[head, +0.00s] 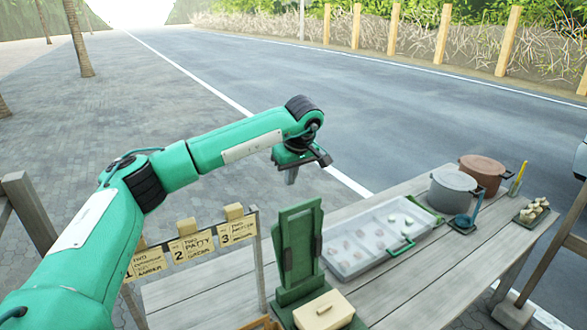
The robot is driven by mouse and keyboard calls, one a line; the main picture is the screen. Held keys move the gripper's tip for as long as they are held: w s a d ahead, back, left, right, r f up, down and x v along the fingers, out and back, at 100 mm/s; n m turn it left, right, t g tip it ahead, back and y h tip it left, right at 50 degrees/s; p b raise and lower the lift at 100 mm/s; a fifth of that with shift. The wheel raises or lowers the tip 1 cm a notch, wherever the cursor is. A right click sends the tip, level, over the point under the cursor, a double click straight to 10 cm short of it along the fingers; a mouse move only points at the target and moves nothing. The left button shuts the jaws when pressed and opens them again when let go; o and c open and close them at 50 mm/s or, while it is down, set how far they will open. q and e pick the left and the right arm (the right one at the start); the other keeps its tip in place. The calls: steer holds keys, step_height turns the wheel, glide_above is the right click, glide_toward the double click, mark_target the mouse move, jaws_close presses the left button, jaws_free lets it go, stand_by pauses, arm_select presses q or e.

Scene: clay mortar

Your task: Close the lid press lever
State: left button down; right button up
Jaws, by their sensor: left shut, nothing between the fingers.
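The dark green lid press (299,245) stands at the near left of the wooden table, with its tall panel upright and raised from its base. A dark handle piece shows on the panel's right side. I cannot tell which part is the lever itself. My left gripper (291,177) is shut and empty, pointing down in the air. In the picture it is just above the panel's top, apart from it. My right gripper is not in view.
A clear-lidded tray (345,262) with a green handle, a grey pot (452,190) and a brown pot (485,172) stand to the right on the table (440,285). A numbered sign rack (190,250) stands left.

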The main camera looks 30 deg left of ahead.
arm_select(q)
step_height(320, 180, down, 6)
steer(key=s+d+p, duration=0.1)
steer(key=d+p, duration=0.1)
steer(key=p, duration=0.2)
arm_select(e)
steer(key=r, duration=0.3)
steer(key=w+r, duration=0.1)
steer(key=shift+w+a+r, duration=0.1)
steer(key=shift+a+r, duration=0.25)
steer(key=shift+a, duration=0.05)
arm_select(q)
steer(key=shift+a, duration=0.1)
steer(key=shift+r, duration=0.1)
